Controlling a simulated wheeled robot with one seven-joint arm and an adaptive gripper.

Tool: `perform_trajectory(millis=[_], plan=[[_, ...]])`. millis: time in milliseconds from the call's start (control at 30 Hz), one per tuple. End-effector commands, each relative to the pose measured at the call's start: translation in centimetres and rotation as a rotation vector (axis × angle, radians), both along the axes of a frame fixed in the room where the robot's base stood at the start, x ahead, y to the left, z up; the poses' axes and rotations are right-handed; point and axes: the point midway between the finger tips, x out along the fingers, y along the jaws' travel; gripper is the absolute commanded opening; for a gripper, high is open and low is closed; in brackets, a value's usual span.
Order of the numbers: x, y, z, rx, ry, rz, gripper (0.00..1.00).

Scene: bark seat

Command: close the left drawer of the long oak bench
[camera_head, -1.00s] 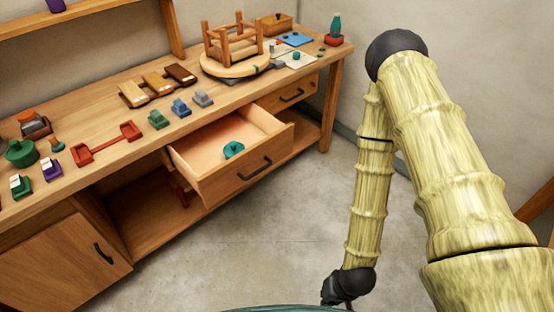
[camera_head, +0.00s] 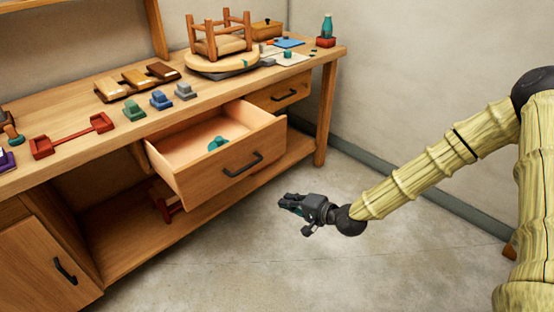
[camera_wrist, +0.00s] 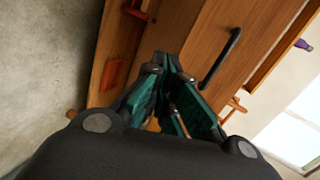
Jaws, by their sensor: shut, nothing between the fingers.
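The long oak bench (camera_head: 75,150) runs along the wall. One drawer (camera_head: 225,176) is pulled out toward the floor side, with a black bar handle and a small teal object (camera_head: 217,143) inside. A second drawer (camera_head: 283,93) to its right is closed. My gripper (camera_head: 285,204) is shut and empty, in front of and to the right of the open drawer, apart from it. In the wrist view my fingertips (camera_wrist: 168,58) point at the wooden front, with the black handle (camera_wrist: 220,58) to their right.
Colored blocks, a red rack (camera_head: 72,136) and an upturned stool (camera_head: 220,38) stand on the benchtop. A cabinet door (camera_head: 45,262) with a black handle is at lower left. A red object (camera_head: 165,200) sits on the lower shelf. The floor in front is clear.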

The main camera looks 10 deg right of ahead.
Motion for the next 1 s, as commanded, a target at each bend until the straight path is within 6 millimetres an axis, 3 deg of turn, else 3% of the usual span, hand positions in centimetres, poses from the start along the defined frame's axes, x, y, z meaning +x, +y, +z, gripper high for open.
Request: perform_trajectory(millis=[33, 200, 500, 767, 1000], plan=[[1.6, -1.0, -0.2, 0.041, -0.033, -0.022, 0.00], [5.6, -3.8, 2.9, 0.168, -0.131, -0.067, 0.00], [8.6, -7.2, 6.7, 0.283, -0.226, -0.097, 0.00], [9.9, -6.4, 7.1, 0.290, -0.231, -0.096, 0.00], [12.6, -4.4, 7.0, 0.289, -0.231, -0.095, 0.00]])
